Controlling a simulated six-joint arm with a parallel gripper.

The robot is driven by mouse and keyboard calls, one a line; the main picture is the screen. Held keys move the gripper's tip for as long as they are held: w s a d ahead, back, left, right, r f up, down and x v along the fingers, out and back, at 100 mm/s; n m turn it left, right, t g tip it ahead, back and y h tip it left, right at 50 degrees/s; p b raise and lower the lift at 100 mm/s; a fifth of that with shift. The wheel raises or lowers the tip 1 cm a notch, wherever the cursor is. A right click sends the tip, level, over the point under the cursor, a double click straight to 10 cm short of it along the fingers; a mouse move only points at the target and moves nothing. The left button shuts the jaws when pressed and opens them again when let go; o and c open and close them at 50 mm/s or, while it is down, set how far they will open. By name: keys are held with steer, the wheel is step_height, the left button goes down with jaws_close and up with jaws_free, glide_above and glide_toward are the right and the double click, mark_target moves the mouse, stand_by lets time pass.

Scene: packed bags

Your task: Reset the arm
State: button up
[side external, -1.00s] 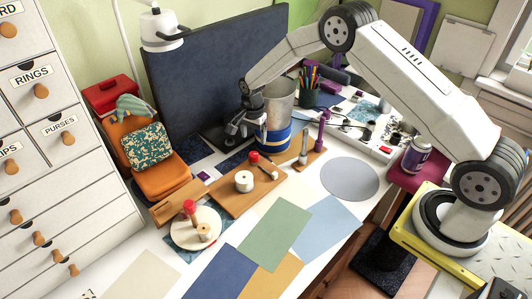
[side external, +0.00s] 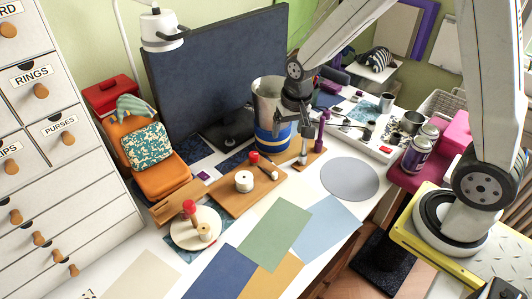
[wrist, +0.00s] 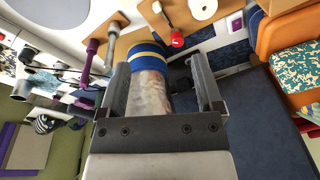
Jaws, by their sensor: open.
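My gripper (side external: 292,132) hangs above the desk in the side external view, in front of the metal can with blue and yellow bands (side external: 265,95). In the wrist view my gripper (wrist: 158,80) has its two fingers spread apart. The banded can (wrist: 150,62) shows in the gap between them. I see nothing held, and I cannot tell how far the can is from the fingers.
A dark upright panel (side external: 205,75) stands behind. Wooden boards with a white roll (side external: 244,181) and red-topped pieces lie in front. A patterned pouch (side external: 146,145) sits on an orange chair-like holder (side external: 160,180). Purple tools (side external: 320,130) stand close right. Flat coloured sheets (side external: 275,235) cover the front.

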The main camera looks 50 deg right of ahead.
steer(key=s+r+n, duration=0.1)
steer(key=s+n, duration=0.4)
steer(key=s, duration=0.6)
steer(key=shift+s+a+r+t, duration=0.3)
steer(key=shift+a+r+t, duration=0.1)
stand_by(0.7)
